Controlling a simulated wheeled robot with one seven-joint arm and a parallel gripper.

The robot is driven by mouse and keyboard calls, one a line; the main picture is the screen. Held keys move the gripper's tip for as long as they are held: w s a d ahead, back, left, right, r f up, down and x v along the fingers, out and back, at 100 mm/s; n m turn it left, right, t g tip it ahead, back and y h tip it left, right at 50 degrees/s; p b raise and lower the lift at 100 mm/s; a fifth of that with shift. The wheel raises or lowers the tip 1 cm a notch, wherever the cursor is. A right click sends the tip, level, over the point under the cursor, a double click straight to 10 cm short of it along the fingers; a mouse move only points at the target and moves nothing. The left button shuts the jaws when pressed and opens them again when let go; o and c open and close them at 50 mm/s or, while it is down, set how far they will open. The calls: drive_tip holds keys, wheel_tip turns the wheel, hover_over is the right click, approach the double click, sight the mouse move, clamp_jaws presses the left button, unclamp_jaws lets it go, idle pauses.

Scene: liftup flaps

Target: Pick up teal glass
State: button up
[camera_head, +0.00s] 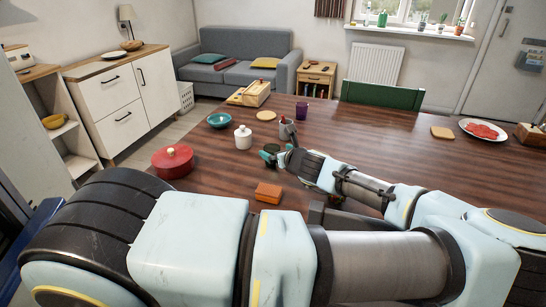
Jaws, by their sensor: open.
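A small teal glass (270,149) stands on the dark wooden table, left of the middle of the view. Its top looks dark, and its right side is partly hidden by my gripper. My gripper (282,156) is at the end of my arm, low over the table, right beside the glass. The jaws are open, but the fingers are small and dark here. I cannot tell whether they touch the glass or stand around it.
Near the glass are a white lidded jar (243,138), a teal bowl (219,120), a grey cup holding items (287,131), a purple glass (301,111), a red pot (173,162) and an orange block (268,193). The table's (400,140) right middle is clear.

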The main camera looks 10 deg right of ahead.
sight(269, 149)
drive_tip(key=p+x, duration=0.1)
drive_tip(key=x, duration=0.3)
drive_tip(key=shift+w+f, duration=0.15)
drive_tip(key=shift+w, duration=0.1)
drive_tip(key=p+x, duration=0.1)
drive_tip(key=x, duration=0.3)
drive_tip(key=shift+f+p, duration=0.3)
drive_tip(key=shift+p, duration=0.1)
drive_tip(key=shift+d, duration=0.1)
drive_tip(key=c, duration=1.5)
